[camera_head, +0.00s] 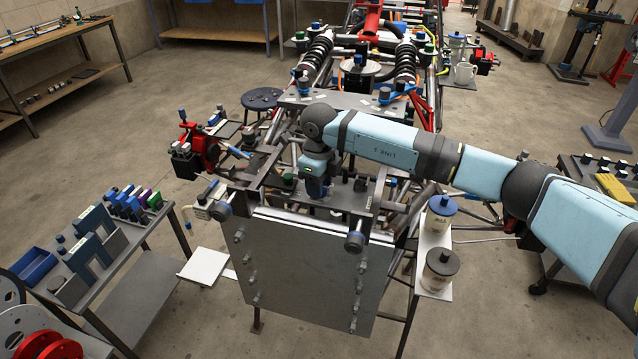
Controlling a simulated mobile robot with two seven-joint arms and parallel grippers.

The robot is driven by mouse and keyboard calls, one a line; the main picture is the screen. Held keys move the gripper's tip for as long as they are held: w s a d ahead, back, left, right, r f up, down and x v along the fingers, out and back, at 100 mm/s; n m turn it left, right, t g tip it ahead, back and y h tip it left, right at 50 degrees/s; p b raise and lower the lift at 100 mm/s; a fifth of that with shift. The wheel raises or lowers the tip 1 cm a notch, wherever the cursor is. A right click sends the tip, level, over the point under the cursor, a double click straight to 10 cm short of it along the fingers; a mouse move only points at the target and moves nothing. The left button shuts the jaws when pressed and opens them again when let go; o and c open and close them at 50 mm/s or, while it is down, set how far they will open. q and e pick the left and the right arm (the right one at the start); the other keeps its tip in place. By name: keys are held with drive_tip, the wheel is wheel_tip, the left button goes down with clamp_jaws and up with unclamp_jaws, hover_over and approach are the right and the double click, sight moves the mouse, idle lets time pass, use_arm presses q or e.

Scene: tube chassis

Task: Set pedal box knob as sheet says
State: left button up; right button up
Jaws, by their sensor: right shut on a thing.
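My right arm reaches in from the right over the front of the tube chassis. Its gripper (316,187) points down into the pedal box area (345,196), behind the large grey front plate (310,270). The gripper is shut on what appears to be the pedal box knob, which the gripper and wrist hide. The knob's setting cannot be read. A blank-looking white panel (205,266) sticks out left of the front plate; I cannot tell whether it is the sheet, and no writing is legible on it. My left gripper is not in view.
Two lidded containers, one blue-lidded (441,212) and one dark-lidded (440,268), stand on a white shelf at the right. A red-and-black assembly (195,150) sits at the chassis's left. A parts cart (110,235) stands at the left. Floor between is open.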

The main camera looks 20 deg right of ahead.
drive_tip(key=o, duration=0.9)
drive_tip(key=shift+r, duration=0.1)
wheel_tip(320, 180, up, 14)
drive_tip(key=shift+f+b, duration=0.15)
drive_tip(key=shift+b, duration=0.5)
